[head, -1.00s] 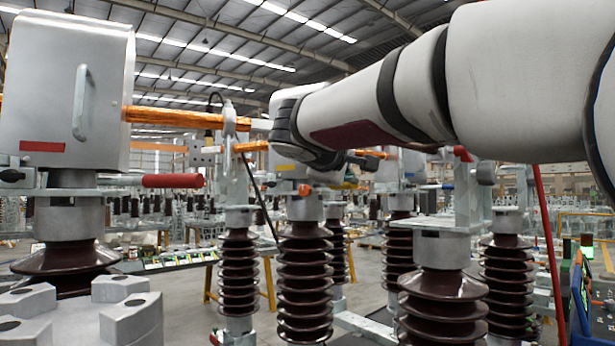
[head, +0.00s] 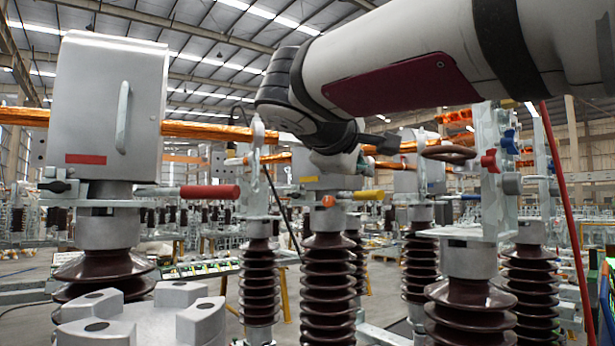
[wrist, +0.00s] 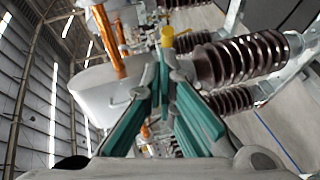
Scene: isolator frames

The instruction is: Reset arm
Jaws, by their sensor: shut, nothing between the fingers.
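My arm (head: 420,75) reaches across the upper right of the head view, with its dark joint (head: 310,100) near the middle. Below that joint it passes in front of the orange bars and insulator tops. My gripper is mostly hidden behind the arm there. In the wrist view my gripper (wrist: 163,68) shows its teal-padded fingers converging at the tips, shut and empty. Past the fingertips are a grey metal housing and a brown ribbed insulator (wrist: 240,60); I cannot tell whether the fingers touch either.
A grey metal box (head: 108,110) with a handle stands at left on a ribbed insulator. A red-handled bar (head: 210,191) juts out below it. Several brown insulators (head: 328,275) stand in the middle and right. A red rod (head: 567,210) slants at right. Open space shows above, under the roof.

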